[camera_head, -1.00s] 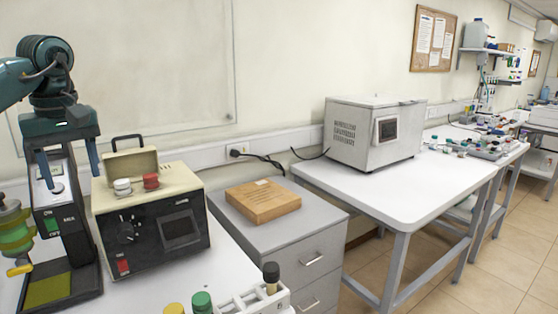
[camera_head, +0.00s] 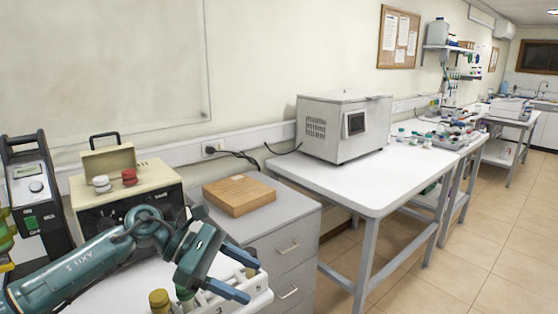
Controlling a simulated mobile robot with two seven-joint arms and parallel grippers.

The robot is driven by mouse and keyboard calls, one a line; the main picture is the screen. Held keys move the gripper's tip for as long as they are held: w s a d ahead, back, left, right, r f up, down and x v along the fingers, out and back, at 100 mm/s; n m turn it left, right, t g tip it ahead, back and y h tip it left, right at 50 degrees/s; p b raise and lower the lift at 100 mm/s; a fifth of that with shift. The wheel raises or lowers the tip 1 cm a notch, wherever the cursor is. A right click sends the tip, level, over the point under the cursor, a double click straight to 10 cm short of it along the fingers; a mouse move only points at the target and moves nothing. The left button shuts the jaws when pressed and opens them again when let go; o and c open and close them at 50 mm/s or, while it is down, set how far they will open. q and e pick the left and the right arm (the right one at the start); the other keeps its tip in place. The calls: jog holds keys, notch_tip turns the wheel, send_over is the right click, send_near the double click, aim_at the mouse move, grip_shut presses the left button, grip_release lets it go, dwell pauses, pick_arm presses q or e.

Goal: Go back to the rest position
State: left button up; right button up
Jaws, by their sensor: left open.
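My left arm comes in from the lower left, and its teal gripper (camera_head: 236,275) is open, with nothing visible between its two fingers. The gripper hangs over the white rack (camera_head: 262,301) at the front right of the near table and hides part of it. A bottle with an olive-yellow cap (camera_head: 159,300) stands to the left of the gripper. My right gripper is not in view.
A beige tester (camera_head: 140,183) and a dark instrument (camera_head: 37,190) stand at the left. A wooden box (camera_head: 239,195) lies on the grey cabinet (camera_head: 290,208). A grey oven (camera_head: 343,126) stands on the white table (camera_head: 385,178). The tiled floor (camera_head: 480,235) at the right is clear.

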pick_arm(q)
jog(key=s+d+f+n+t+h, duration=0.1)
jog(key=s+d+n+h, duration=0.2)
jog(key=d+n+h, duration=0.3)
jog(key=s+a+f+m+t+y, duration=0.3)
jog(key=a+f+m+t+y, duration=0.45)
jog(key=m, duration=0.85)
jog(key=s+a+f+m+t+y, duration=0.2)
jog(key=f+m+t+y, duration=0.45)
jog(key=f+m, duration=0.75)
jog(key=s+a+f+n+g, duration=0.2)
jog(key=s+f+n, duration=0.1)
jog(key=s, duration=0.3)
jog(key=s+a+f+n+g+y, duration=0.1)
jog(key=s+a+f+n+g, duration=0.1)
jog(key=s+f, duration=0.3)
jog(key=shift+s+a+f+n+y, duration=0.15)
jog(key=shift+s+a+n+y, duration=0.25)
jog(key=shift+s+n, duration=0.3)
